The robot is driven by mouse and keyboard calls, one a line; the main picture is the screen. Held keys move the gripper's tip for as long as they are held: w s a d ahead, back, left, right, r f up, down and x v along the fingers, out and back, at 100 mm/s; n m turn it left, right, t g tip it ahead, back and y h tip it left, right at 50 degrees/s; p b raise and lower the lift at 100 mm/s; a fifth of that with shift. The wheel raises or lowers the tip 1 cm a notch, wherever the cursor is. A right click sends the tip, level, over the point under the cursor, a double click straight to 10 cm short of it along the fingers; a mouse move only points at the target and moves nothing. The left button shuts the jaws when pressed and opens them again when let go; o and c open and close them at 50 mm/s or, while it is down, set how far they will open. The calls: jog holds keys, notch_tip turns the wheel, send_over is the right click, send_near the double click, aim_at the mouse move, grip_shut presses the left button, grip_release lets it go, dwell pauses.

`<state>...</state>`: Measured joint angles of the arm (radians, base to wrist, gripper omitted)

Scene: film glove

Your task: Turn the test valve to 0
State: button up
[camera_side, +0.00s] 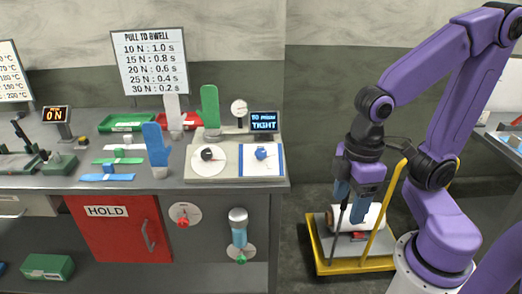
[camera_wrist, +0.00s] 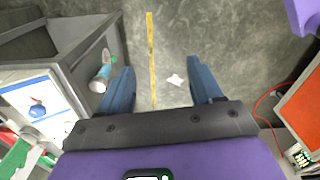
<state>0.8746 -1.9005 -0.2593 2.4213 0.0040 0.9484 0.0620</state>
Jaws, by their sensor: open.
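Several knobs could be the test valve; I cannot read a label naming it. A black knob (camera_side: 208,154) sits on a round white dial on the bench top. A blue knob (camera_side: 262,153) sits beside it on a blue-edged white plate, also at left in the wrist view (camera_wrist: 38,108). My gripper (camera_side: 350,196) is open, empty and pointing down, right of the bench and apart from every knob.
A yellow-edged cart (camera_side: 320,262) stands on the floor below my gripper. Green and blue glove shapes (camera_side: 155,145) stand on the bench near a display (camera_side: 263,121). Free space lies between bench and arm.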

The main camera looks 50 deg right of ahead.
jog(key=w+a+r+m, duration=0.1)
jog(key=w+r+m, duration=0.15)
jog(key=w, duration=0.25)
jog(key=w+a+r+m, duration=0.1)
jog(key=w+m, duration=0.2)
jog(key=w, duration=0.2)
notch_tip(320, 180, up, 6)
jog(key=m, duration=1.6)
send_over(261, 151)
jog(key=shift+n, duration=0.25)
notch_tip(261, 151, down, 17)
jog(key=shift+r, duration=0.1)
jog(key=c, duration=1.1)
jog(key=shift+o, duration=0.2)
